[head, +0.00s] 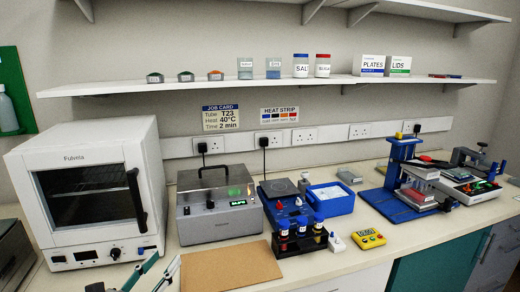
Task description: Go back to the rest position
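My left gripper (162,266) shows at the bottom left edge, in front of the white oven. Its two fingertips are apart with nothing seen between them, and the rest of it is cut off by the frame. It is above or at the bench's front edge, left of the brown board; its exact height I cannot tell. My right gripper is not in the head view.
A white oven (22,185), a metal heat block (218,225), a brown board (230,265), a blue tray (332,205), a vial rack (300,240), a yellow timer (368,239) and a blue stand (402,150) occupy the bench. A shelf (260,84) runs above.

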